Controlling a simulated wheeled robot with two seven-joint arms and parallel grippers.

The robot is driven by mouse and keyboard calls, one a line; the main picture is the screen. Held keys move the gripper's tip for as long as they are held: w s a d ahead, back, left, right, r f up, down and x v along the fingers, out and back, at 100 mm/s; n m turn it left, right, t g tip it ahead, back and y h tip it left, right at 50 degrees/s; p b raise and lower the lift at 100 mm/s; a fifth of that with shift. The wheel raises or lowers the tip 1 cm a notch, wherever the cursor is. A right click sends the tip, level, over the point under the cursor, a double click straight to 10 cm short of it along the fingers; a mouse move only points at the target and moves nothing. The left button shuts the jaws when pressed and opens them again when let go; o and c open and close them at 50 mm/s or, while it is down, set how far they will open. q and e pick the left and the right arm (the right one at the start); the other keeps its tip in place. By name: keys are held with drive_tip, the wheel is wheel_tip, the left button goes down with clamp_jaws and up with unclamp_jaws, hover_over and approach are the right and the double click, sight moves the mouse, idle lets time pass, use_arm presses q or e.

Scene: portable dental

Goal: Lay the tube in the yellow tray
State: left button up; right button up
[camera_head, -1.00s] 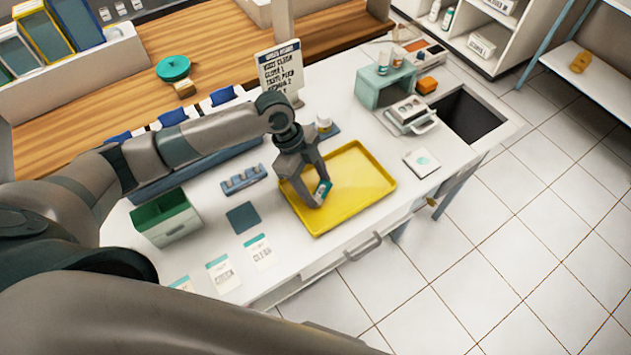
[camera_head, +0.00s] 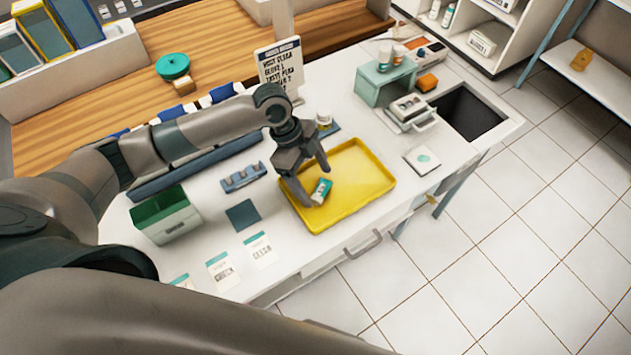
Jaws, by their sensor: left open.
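The yellow tray (camera_head: 362,181) lies on the white counter in the middle of the head view. The tube (camera_head: 321,191), white and teal, lies in the left part of the tray. My left gripper (camera_head: 317,187) is open above the tray's left side, with its fingers on either side of the tube and partly in front of the tray's left rim. Whether a finger still touches the tube cannot be told. My right gripper is not in view.
A green-topped box (camera_head: 165,216), a dark square pad (camera_head: 242,215) and labelled cards (camera_head: 259,249) are left of the tray. A teal stand (camera_head: 384,84) and a square card (camera_head: 421,160) are to its right. A printed sign (camera_head: 279,66) stands behind.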

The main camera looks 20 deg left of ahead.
use_arm(q)
drive_tip(key=b+v, duration=0.3)
drive_tip(key=v, duration=1.3)
drive_tip(key=shift+r, duration=0.2)
idle(0.4)
